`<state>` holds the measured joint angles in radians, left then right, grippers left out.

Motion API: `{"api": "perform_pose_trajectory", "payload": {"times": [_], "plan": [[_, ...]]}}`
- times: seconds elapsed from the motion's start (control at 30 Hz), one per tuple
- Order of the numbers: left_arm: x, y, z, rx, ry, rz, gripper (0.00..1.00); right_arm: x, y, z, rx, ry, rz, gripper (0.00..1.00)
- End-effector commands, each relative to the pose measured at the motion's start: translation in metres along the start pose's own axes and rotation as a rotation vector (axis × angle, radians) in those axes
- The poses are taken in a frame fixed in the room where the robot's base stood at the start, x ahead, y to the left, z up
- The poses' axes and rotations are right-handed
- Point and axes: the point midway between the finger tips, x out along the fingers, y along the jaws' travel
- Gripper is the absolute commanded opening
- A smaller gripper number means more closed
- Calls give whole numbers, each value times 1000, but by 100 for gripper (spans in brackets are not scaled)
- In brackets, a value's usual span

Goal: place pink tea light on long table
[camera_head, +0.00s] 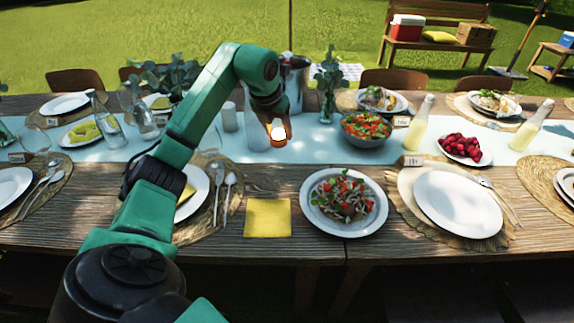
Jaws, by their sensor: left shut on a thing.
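The pink tea light (278,140) is small, with a bright glowing top, and shows just below the end of my left arm. My left gripper (272,119) is shut on it, over the pale blue runner in the middle of the long table (262,181). The fingers are small and partly hidden by the wrist. I cannot tell whether the tea light touches the runner or hangs just above it. My right gripper is out of view.
A metal pitcher (294,85) stands just behind the gripper. A salad bowl (366,141) is to the right, and a salad plate (343,229) and yellow napkin (268,218) are in front. A glass vase (327,105) stands close behind.

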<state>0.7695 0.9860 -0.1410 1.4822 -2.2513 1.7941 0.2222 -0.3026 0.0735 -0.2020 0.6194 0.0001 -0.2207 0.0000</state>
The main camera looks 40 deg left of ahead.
Motion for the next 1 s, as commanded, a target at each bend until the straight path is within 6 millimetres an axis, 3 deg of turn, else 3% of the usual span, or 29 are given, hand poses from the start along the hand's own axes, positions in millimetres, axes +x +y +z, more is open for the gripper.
{"api": "perform_pose_trajectory", "payload": {"times": [0.03,0.2,0.5,0.87,0.9,0.93,1.0], "plan": [[19,0,-9,1,7,1,4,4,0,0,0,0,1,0],[66,-1,-29,1,5,-2,4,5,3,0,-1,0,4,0],[112,-1,-47,2,2,-4,4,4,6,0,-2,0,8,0],[122,0,-50,2,-2,-1,4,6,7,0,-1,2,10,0],[121,0,-50,2,-2,-1,74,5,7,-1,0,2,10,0],[121,0,-50,2,-2,-1,85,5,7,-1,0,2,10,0],[121,-1,-50,2,-2,-1,88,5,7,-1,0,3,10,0]]}}
